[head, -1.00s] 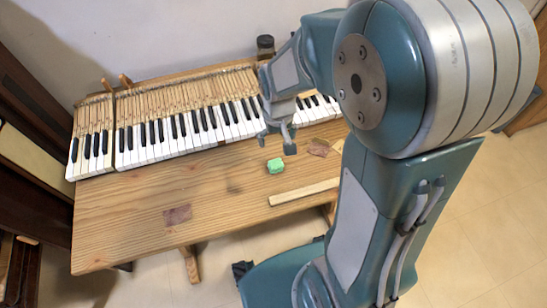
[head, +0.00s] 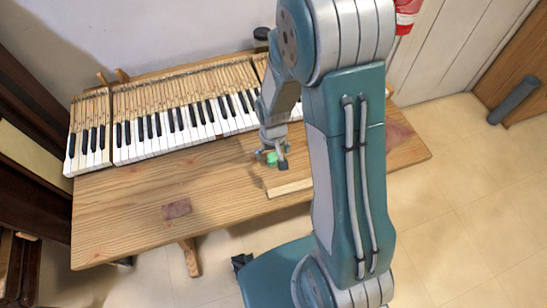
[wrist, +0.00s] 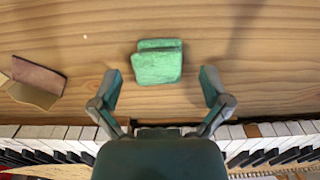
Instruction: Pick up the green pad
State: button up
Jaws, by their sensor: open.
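The green pad (head: 272,158) lies on the wooden table in front of the piano keys. In the wrist view the green pad (wrist: 157,63) shows as a small block with a second edge behind its top face, just beyond the fingertips and roughly midway between them. My gripper (head: 272,161) is above the pad in the head view and partly covers it. In the wrist view my gripper (wrist: 160,88) is open, with one finger to each side of the pad's line and nothing between them. I cannot tell the exact height above the table.
The piano keyboard (head: 170,135) runs along the back of the table (head: 130,220). A wooden strip (head: 289,188) lies near the front edge. A reddish-brown patch (head: 177,209) lies at the left. Brown pieces (wrist: 37,77) lie left of the pad in the wrist view. The table's front left is clear.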

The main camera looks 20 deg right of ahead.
jog(key=shift+f, duration=0.5)
jog(key=c, duration=0.9)
jog(key=shift+r, duration=0.2)
